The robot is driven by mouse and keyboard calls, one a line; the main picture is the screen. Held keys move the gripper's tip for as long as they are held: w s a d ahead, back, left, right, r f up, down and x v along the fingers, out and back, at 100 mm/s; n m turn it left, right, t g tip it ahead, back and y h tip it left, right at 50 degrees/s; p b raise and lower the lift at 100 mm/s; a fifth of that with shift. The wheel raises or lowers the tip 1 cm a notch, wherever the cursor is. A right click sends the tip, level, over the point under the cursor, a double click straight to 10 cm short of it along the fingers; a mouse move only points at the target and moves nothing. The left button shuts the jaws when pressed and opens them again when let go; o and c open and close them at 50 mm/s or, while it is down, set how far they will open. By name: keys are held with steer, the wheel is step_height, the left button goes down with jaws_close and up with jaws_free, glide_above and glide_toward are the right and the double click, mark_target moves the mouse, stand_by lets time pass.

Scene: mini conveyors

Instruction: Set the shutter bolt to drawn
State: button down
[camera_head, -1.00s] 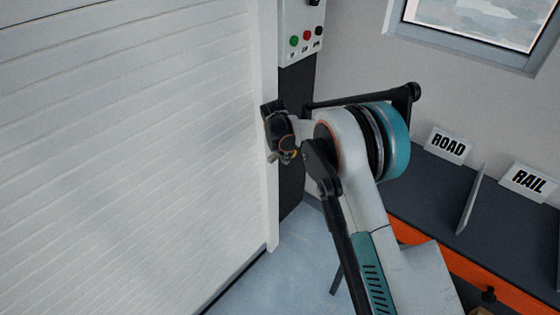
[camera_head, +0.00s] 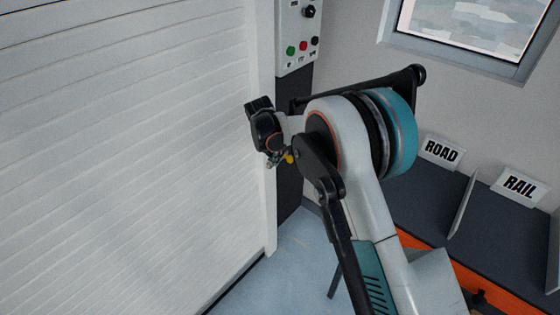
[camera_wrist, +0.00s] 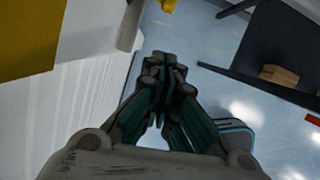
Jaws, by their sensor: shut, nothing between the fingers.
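The white roller shutter (camera_head: 120,150) fills the left of the head view and is closed down to the floor as far as I see. Its pale side rail (camera_head: 267,200) runs down the right edge. My gripper (camera_head: 276,160) is in front of this rail, pointing down. In the wrist view my gripper (camera_wrist: 165,65) has its fingertips together with nothing between them.
A control box (camera_head: 298,40) with green, red and black buttons hangs right of the rail. A dark bench (camera_head: 420,195) with ROAD (camera_head: 442,153) and RAIL (camera_head: 520,186) signs stands at right. In the wrist view, a large yellow surface (camera_wrist: 30,35) is upper left.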

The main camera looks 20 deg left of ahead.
steer(key=p+v, duration=0.1)
steer(key=v, duration=0.3)
stand_by(0.4)
